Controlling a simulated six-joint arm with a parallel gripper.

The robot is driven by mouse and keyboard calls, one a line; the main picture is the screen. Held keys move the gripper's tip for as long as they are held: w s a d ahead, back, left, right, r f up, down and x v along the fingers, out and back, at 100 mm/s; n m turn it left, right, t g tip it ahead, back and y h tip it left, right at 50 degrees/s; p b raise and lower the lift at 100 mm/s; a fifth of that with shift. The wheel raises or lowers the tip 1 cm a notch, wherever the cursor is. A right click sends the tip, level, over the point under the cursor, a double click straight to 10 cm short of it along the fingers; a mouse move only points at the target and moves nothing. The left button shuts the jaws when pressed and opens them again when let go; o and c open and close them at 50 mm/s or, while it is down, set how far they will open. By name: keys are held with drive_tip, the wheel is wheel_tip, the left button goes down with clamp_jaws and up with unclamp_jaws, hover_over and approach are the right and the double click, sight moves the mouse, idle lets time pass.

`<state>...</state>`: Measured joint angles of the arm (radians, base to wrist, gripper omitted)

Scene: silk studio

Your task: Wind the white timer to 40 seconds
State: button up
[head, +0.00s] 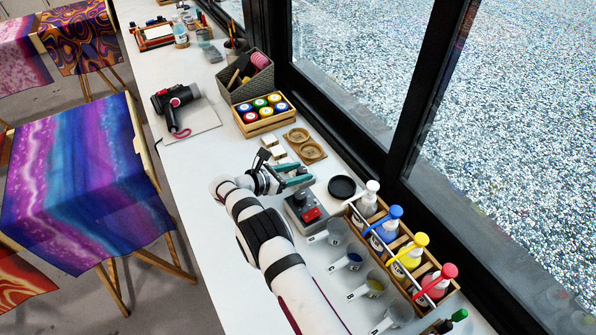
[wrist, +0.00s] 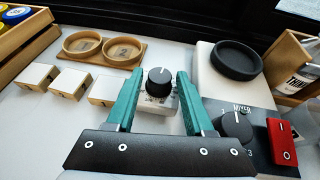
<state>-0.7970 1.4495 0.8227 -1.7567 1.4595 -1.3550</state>
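The white timer (wrist: 156,103) is a small white box with a scale printed on its face and a round black knob (wrist: 160,80) on top. The knob's light pointer line points roughly away from my gripper; the printed numbers are too small to read. My gripper (wrist: 159,76) has its two teal fingers spread, one on each side of the knob, with visible gaps between. How far the fingertips are above or around the knob I cannot tell. In the head view my gripper (head: 304,176) is over the bench beside the mixer, and I cannot make out the timer there.
The grey mixer (head: 297,210) with its own black knob and red switch is close on the right in the wrist view. White numbered blocks (wrist: 70,82) and a wooden two-ring holder (wrist: 103,50) are on the left. Bottles (head: 385,230) stand in a rack.

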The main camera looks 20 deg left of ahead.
drive_tip(key=v, duration=1.5)
drive_tip(key=shift+s+a, duration=0.25)
drive_tip(key=shift+a, duration=0.05)
drive_tip(key=shift+o, duration=0.2)
drive_tip(key=shift+r, duration=0.1)
drive_tip(key=shift+o, duration=1.1)
drive_tip(key=shift+d, duration=0.1)
drive_tip(key=shift+s+d+n+t+y, duration=0.4)
drive_tip(key=shift+s+d+n+y, duration=0.1)
drive_tip(key=shift+d+n, duration=0.2)
drive_tip(key=x, duration=1.6)
drive_tip(key=shift+a, duration=0.1)
clamp_jaws()
